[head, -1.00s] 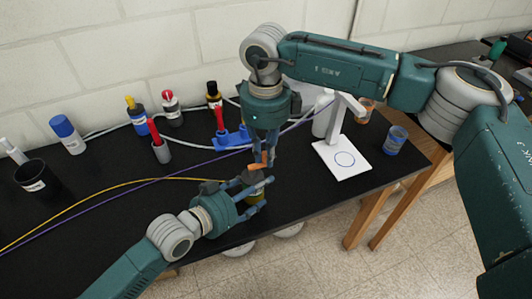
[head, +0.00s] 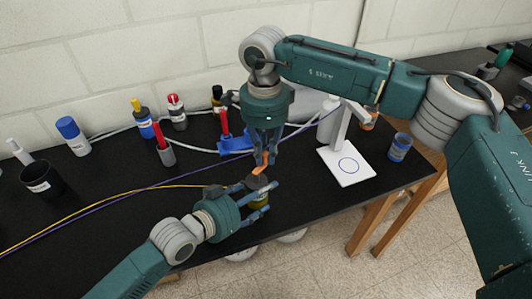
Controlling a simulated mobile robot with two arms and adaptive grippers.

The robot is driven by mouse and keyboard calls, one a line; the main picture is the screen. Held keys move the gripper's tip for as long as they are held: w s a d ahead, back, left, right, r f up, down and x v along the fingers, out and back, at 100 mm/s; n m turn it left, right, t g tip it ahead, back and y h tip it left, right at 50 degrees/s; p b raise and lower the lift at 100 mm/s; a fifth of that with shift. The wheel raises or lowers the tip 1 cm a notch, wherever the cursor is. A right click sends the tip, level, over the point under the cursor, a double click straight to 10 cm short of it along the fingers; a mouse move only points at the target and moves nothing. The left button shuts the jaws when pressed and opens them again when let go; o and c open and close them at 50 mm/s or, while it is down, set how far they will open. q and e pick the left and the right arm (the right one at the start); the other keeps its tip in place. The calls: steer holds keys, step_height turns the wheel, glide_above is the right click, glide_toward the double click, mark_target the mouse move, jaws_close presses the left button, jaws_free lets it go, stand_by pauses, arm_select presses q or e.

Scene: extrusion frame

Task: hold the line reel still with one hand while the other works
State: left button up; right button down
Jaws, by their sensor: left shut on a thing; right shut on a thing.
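The line reel (head: 259,205), a small olive-yellow round thing with a dark upper part, stands near the table's front edge. My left gripper (head: 263,197) is shut on it from the left, and its fingers hide much of it. My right gripper (head: 264,157) points down just above and behind the reel. It is shut on a small orange piece (head: 260,164) close over the reel's top. I cannot tell whether the orange piece touches the reel.
A blue stand (head: 236,142) with a red-handled tool is behind the grippers. Yellow and purple cables run across the black table (head: 120,240). A white stand (head: 346,166) and a blue jar (head: 400,147) are right. Bottles and a black cup (head: 40,181) are left.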

stand_by(0.4)
steer(key=c, duration=1.7)
jaws_free()
steer(key=shift+o, duration=0.2)
step_height(320, 180, up, 12)
